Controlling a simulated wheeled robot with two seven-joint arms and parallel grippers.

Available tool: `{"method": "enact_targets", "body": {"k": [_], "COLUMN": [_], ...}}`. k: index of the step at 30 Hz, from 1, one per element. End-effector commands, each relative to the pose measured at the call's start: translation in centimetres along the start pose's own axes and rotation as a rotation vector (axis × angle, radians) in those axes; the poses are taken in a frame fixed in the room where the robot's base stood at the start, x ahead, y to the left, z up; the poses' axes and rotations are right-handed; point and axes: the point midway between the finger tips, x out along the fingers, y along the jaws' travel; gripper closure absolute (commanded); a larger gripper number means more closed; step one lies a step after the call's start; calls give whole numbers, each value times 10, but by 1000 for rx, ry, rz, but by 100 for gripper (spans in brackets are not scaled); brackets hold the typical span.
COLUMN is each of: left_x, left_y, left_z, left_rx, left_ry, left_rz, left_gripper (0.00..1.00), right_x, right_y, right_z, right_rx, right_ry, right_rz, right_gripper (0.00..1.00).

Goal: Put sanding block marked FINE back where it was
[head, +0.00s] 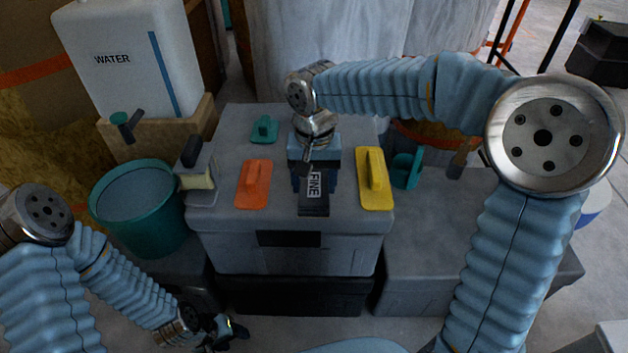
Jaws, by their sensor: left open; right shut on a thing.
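The black sanding block marked FINE (313,205) is at the middle of the grey box lid (225,222), between an orange block and a yellow block. My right gripper (314,180) reaches down from above and is shut on the FINE block. The gripper and wrist hide its far part, and I cannot tell whether it touches the lid. My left gripper (232,332) is open and low in front of the box, at the lower left, away from the blocks.
An orange block (254,186) lies left of the FINE block and a yellow block (374,180) right. A small teal block (264,131) is at the back. A teal bucket (140,240) stands left, below a white water container (125,60). A lower grey surface (450,230) extends right.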

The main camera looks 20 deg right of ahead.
Motion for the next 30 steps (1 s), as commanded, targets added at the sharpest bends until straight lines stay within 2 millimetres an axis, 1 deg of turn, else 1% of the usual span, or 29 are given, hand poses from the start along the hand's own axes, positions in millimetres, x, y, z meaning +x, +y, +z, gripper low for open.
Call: {"method": "enact_targets", "body": {"k": [6,10,11,15,24,26,29,30], "left_x": [0,2,1,1,-1,-2,-4,-5], "left_y": [0,-2,-1,-1,0,1,2,3], "left_z": [0,0,0,0,0,0,0,1], "left_rx": [0,-1,-1,-1,0,0,1,2], "left_ry": [0,1,1,1,1,0,-1,-2], "left_rz": [0,-1,-1,-1,0,0,1,2], "left_gripper": [46,46,46,46,46,46,46,46], "right_x": [0,4,3,3,0,-4,-20,-29], "right_y": [0,0,0,0,0,0,-1,-1], "right_z": [0,0,0,0,0,0,0,0], "right_rx": [0,0,0,0,0,0,0,0], "right_ry": [1,1,1,1,1,3,5,6], "right_rz": [-1,0,0,0,-1,-2,-3,-3], "right_gripper": [68,68,32,11,11,11,11,11]}}
